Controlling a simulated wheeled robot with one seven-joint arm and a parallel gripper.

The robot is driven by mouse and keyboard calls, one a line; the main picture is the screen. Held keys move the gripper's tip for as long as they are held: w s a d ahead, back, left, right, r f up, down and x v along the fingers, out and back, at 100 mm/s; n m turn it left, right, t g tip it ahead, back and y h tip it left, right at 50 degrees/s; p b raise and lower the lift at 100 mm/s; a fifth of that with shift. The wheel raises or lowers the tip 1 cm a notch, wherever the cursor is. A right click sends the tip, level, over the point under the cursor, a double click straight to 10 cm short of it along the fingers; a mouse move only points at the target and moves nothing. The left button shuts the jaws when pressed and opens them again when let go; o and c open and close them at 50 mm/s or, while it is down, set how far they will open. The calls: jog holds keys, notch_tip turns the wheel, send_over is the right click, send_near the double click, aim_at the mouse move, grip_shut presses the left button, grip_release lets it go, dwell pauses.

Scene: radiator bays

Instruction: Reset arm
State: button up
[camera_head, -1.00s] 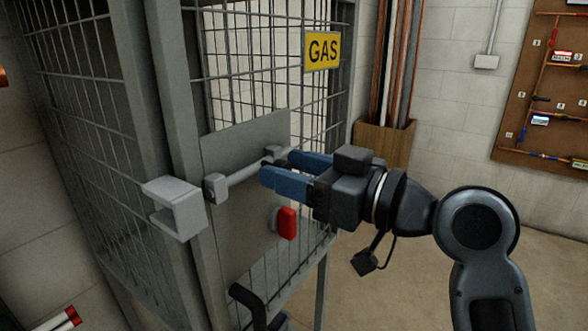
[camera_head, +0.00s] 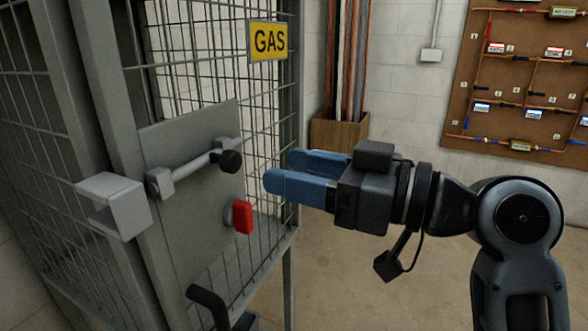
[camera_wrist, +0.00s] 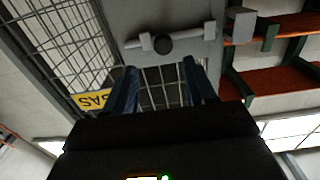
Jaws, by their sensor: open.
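My gripper (camera_head: 280,172) has blue fingers and points left toward the gas cage door in the head view. It is open and empty, with a gap between it and the door's bolt. The grey bolt (camera_head: 192,172) with a black knob (camera_head: 230,161) lies across the door plate (camera_head: 190,205). In the wrist view the blue fingers (camera_wrist: 160,85) stand apart, with the bolt's black knob (camera_wrist: 163,44) beyond them.
The mesh gas cage (camera_head: 65,105) fills the left, with a yellow GAS sign (camera_head: 268,41), a red knob (camera_head: 243,217) and a bracket (camera_head: 117,205). Pipes rise from a wooden box (camera_head: 338,132). A pipe board (camera_head: 520,75) hangs on the right wall. Floor below my gripper looks clear.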

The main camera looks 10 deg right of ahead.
jog(key=s+d+f+m+t+h, duration=0.1)
jog(key=s+d+f+m+h, duration=0.25)
jog(key=f, duration=0.35)
jog(key=s+d+f+m+t+h, duration=0.2)
jog(key=s+f+m+h, duration=0.15)
jog(key=f, duration=0.45)
jog(key=s+d+f+m+t+h, duration=0.1)
jog(key=s+d+f+m+h, duration=0.2)
jog(key=f, duration=0.4)
jog(key=s+d+h, duration=0.2)
jog(key=s, duration=1)
jog(key=s+d+f+h, duration=0.1)
jog(key=s+d+h, duration=0.1)
jog(key=s, duration=1.1)
jog(key=shift+s+f, duration=0.3)
jog(key=shift+c, duration=0.4)
